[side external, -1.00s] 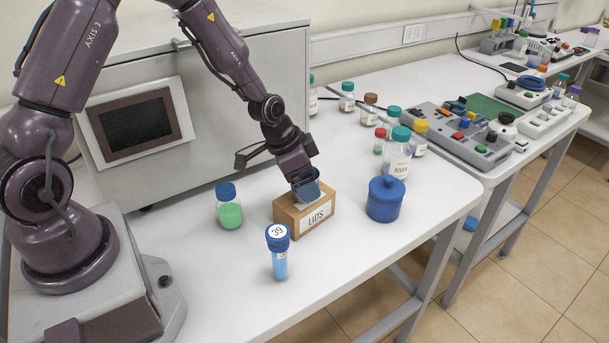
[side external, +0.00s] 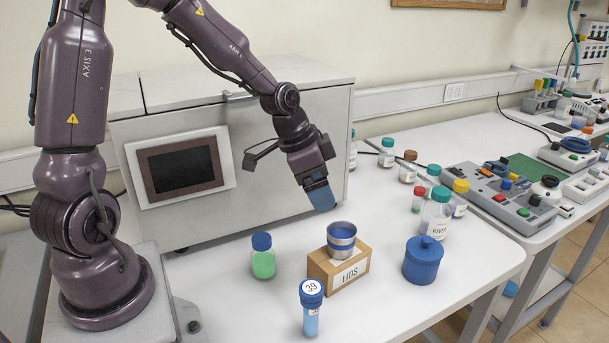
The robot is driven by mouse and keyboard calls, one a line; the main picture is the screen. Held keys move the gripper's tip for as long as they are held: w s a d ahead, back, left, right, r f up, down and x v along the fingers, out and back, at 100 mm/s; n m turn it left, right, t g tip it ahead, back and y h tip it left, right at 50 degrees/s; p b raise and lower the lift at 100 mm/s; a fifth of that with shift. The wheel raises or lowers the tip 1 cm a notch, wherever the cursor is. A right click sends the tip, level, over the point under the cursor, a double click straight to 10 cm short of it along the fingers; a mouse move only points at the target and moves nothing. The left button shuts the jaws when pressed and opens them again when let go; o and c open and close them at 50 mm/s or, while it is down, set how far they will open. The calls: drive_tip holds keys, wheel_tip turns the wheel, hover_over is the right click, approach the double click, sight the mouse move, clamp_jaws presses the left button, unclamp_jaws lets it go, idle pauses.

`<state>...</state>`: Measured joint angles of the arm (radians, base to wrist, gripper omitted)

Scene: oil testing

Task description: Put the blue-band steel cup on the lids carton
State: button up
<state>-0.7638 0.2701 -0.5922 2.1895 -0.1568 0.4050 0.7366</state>
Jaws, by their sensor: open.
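The blue-band steel cup (side external: 341,240) stands upright on top of the brown lids carton (side external: 339,272). The carton stands on the white bench with its "LIDS" label facing the camera. My gripper (side external: 321,197) is above and slightly behind the cup, pointing down, with a clear gap between them. Its blue fingertip shows from the side; it is open and holds nothing.
A green-filled bottle with a blue cap (side external: 263,257) stands left of the carton. A blue-capped tube marked 39 (side external: 311,307) stands in front. A blue lidded pot (side external: 422,261) is to the right, and several capped bottles stand behind it, including RIVER (side external: 435,217).

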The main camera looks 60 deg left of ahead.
drive_tip(key=s+d+r+n, duration=0.2)
drive_tip(key=s+r, duration=0.5)
drive_tip(key=s, duration=0.1)
drive_tip(key=s+d+r+n+t+y, duration=0.1)
drive_tip(key=s+d+r+n, duration=0.1)
drive_tip(key=s+r, duration=0.5)
drive_tip(key=shift+s+d+t+y, duration=0.3)
drive_tip(key=shift+s+d, duration=0.05)
drive_tip(key=shift+s, duration=0.65)
